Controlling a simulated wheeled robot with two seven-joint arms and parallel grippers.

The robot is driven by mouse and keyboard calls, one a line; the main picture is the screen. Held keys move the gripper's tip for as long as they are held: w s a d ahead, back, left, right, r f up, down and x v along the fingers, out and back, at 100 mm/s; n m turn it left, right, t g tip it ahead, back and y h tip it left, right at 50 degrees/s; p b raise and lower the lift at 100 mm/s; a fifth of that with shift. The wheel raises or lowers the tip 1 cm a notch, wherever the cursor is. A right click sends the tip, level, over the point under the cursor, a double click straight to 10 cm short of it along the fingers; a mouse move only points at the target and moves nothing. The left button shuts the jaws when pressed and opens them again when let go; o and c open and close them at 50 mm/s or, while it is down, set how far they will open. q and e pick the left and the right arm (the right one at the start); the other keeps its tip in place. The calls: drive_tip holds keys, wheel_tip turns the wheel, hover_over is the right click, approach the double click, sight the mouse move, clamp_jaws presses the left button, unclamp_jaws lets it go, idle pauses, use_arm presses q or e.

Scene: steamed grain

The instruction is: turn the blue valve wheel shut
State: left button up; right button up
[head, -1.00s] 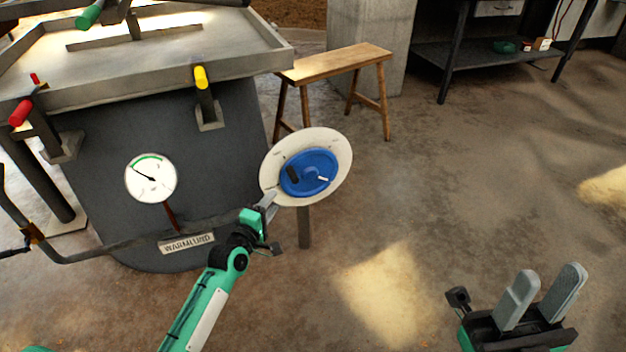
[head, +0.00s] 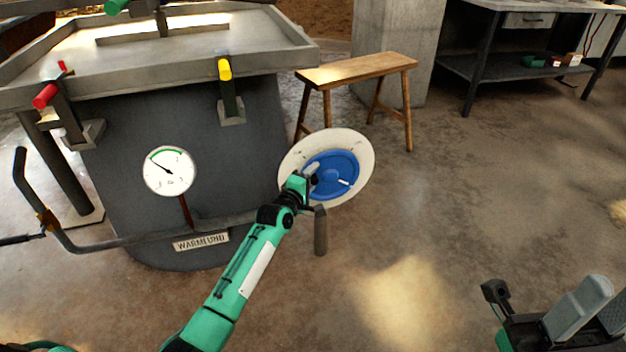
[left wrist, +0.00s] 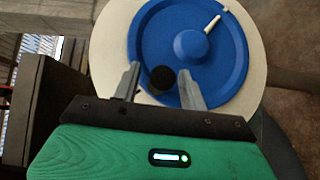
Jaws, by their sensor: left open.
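The blue valve wheel (head: 347,165) sits on a round pale dial plate on a short post in front of the grey vat. It has a blue hub, a white pointer mark at the lower right in the head view, and a dark knob (left wrist: 162,78). My left gripper (head: 312,172) is at the wheel's left side and partly covers it. In the left wrist view its two fingers (left wrist: 160,86) stand apart on either side of the dark knob; I cannot tell if they touch it. My right gripper (head: 596,312) is at the lower right, fingers apart and empty, away from the wheel.
The vat with a pressure gauge (head: 169,171) and a bent pipe (head: 110,243) stands left of the wheel. A wooden bench (head: 357,70) is behind it. A dark workbench (head: 515,75) is at the back right. The floor right of the wheel is clear.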

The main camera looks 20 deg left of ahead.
use_arm(q)
drive_tip(key=shift+w, duration=0.3)
drive_tip(key=shift+c, duration=0.2)
clamp_jaws()
drive_tip(key=shift+w+d+r+g+p, duration=0.1)
drive_tip(key=shift+d+r+g+p, duration=0.25)
drive_tip(key=shift+p, duration=1.15)
